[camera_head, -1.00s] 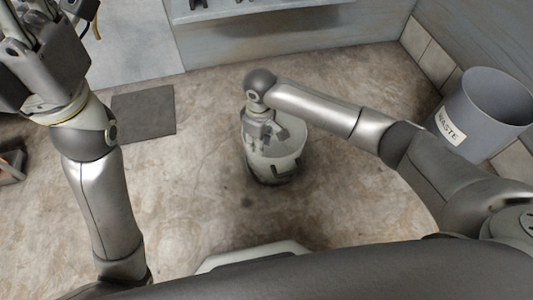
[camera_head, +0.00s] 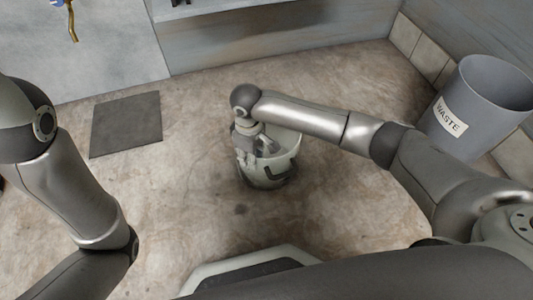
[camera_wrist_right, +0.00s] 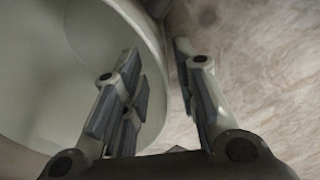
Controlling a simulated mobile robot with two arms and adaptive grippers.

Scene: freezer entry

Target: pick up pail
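The pail (camera_head: 284,172), a pale grey-white bucket with a dark handle piece on its side, stands on the floor at the middle of the head view. My right gripper (camera_head: 249,152) reaches down at its left rim. In the right wrist view the pail (camera_wrist_right: 45,75) fills the left side. My right gripper (camera_wrist_right: 156,52) is open there, with one finger inside the pail and the other outside over the floor. The rim lies between them, with a gap to the outer finger. My left gripper is out of view; only my left arm links show.
A grey waste bin (camera_head: 478,108) labelled WASTE stands at the right by the wall. A dark mat (camera_head: 126,124) lies on the floor at the left. The brown floor around the pail is clear.

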